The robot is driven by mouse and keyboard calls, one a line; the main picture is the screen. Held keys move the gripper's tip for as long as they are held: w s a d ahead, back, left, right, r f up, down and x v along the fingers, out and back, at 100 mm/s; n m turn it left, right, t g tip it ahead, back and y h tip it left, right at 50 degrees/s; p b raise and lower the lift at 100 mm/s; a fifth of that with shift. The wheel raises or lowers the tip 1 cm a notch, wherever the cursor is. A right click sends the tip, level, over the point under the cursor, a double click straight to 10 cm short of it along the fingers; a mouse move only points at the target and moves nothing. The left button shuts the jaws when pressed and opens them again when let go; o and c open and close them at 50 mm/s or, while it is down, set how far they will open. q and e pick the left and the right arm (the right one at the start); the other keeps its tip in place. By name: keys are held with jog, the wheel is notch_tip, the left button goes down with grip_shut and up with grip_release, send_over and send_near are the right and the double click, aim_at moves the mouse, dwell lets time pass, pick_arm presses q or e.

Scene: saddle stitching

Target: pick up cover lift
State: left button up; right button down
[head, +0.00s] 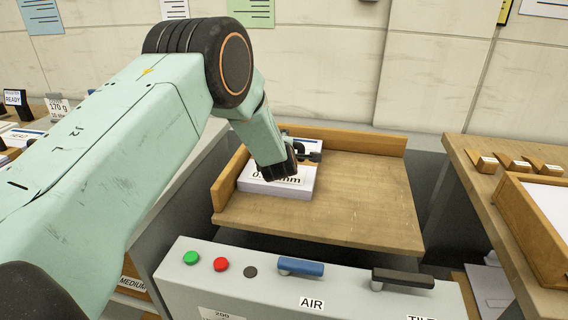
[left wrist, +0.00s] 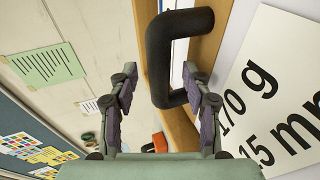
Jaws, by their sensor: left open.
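A black U-shaped handle (left wrist: 158,62), likely the cover lift, stands between the open fingers of my left gripper (left wrist: 160,78) in the left wrist view. I cannot tell whether either finger touches it. In the head view my left gripper (head: 306,152) is at the back edge of a white stack (head: 276,190) at the left of the wooden tray. My wrist hides most of the handle there. The stack's white label (left wrist: 275,85) shows large in the left wrist view, reading 170 g. My right gripper is in neither view.
The wooden tray (head: 365,205) has raised left and back edges; its right part is bare. In front is a grey panel (head: 330,292) with buttons and levers. A wooden bench (head: 468,160) with an open box (head: 530,215) stands right.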

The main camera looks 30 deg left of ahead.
pick_arm(q)
jog(key=shift+s+d+r, duration=0.1)
jog(key=shift+d+r, duration=0.05)
jog(key=shift+d, duration=0.1)
jog(key=shift+c, duration=1.2)
jog(key=shift+a, duration=0.25)
jog(key=c, duration=0.4)
jog(key=shift+d, duration=0.1)
grip_shut()
jog(key=shift+w+r, duration=0.25)
